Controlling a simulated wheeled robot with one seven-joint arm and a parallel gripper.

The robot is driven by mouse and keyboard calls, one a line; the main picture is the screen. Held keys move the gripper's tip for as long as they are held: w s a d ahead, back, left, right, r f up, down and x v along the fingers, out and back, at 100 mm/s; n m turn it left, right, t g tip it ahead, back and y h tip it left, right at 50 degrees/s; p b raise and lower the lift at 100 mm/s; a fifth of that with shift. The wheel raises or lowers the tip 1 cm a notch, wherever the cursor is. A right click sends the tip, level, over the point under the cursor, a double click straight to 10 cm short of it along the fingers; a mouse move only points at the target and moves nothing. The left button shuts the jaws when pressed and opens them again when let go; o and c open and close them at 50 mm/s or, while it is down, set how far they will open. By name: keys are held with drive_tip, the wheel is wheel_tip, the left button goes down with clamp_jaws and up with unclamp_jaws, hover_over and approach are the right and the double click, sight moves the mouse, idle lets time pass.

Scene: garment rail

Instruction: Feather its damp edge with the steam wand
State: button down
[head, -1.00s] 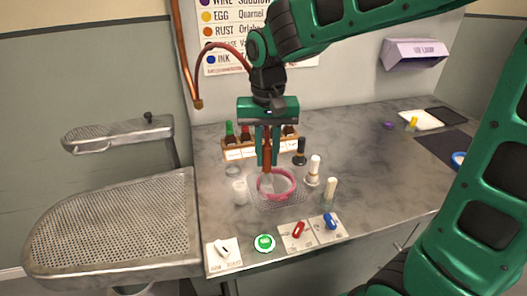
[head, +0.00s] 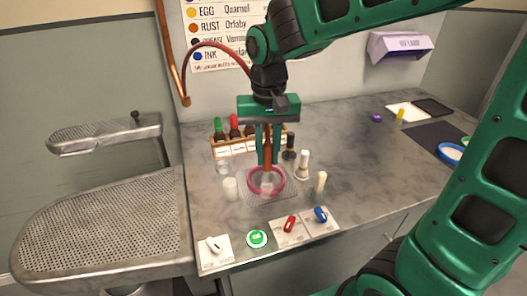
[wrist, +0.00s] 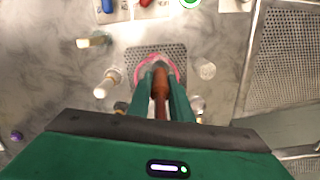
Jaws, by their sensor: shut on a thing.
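My gripper (head: 268,158) is shut on the brown steam wand (head: 267,152) and holds it upright, tip down. A red-brown hose (head: 212,44) loops from the copper pipe on the wall toward my gripper. The wand tip is over or inside a pink ring (head: 281,184), which sits on a perforated plate (head: 288,196). In the wrist view, the wand (wrist: 161,90) runs between my fingers toward the pink ring (wrist: 142,70). The cloth inside the ring and any damp edge are too small and partly hidden to make out.
Pale and dark-headed tools (head: 303,163) stand close right of the ring; a small clear cup (head: 230,188) stands left. A bottle rack (head: 225,148) is behind. Switches and a green button (head: 257,239) line the front edge. A perforated pressing board (head: 100,225) is at left.

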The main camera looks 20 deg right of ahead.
drive_tip(key=shift+d, duration=0.1)
drive_tip(key=shift+d, duration=1.15)
drive_tip(key=shift+w, duration=0.1)
drive_tip(key=shift+w+d, duration=0.7)
drive_tip(key=shift+d, duration=0.3)
drive_tip(key=shift+w, duration=0.2)
drive_tip(key=shift+w+d, duration=0.2)
drive_tip(key=shift+w, duration=0.3)
drive_tip(key=shift+w+d, duration=0.15)
drive_tip(key=shift+w, duration=0.35)
